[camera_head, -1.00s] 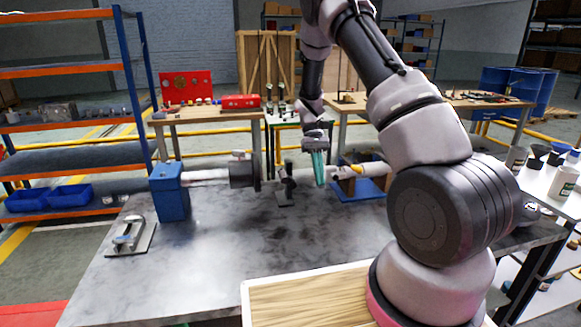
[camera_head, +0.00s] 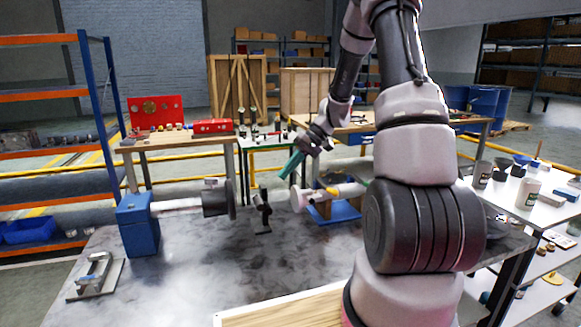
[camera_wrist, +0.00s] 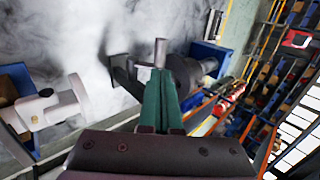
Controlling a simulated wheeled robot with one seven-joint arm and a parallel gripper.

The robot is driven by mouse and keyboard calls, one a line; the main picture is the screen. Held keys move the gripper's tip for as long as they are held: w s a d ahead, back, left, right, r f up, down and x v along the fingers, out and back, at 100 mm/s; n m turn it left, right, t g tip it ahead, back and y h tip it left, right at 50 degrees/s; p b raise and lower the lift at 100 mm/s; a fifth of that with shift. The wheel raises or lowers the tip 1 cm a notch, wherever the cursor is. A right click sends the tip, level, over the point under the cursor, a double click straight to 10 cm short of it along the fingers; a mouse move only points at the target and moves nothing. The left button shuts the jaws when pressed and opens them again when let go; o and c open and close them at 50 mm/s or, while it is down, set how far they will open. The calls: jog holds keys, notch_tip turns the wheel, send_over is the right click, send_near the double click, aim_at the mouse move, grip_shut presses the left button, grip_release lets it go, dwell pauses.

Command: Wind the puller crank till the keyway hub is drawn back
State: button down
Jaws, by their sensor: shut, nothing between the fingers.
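My gripper (camera_head: 286,174) has teal fingers, shut and empty, tilted down to the left above the bench. In the wrist view the shut fingers (camera_wrist: 160,88) point at a dark bracket-like part (camera_wrist: 122,72) with a grey upright pin (camera_wrist: 160,52) just beyond the tips. I cannot tell whether they touch. In the head view this part, which may be the puller crank (camera_head: 262,212), stands on a small base below and left of my gripper. The dark round hub (camera_head: 216,199) sits on a pale shaft (camera_head: 176,206) from a blue block (camera_head: 139,228), left of the crank.
A clamp-like tool on a plate (camera_head: 95,277) lies at the front left. The middle of the grey bench (camera_head: 215,265) is clear. A white table (camera_head: 510,205) with jars stands right.

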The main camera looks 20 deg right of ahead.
aim_at(261, 201)
jog(key=x, duration=0.9)
jog(key=shift+a, duration=0.1)
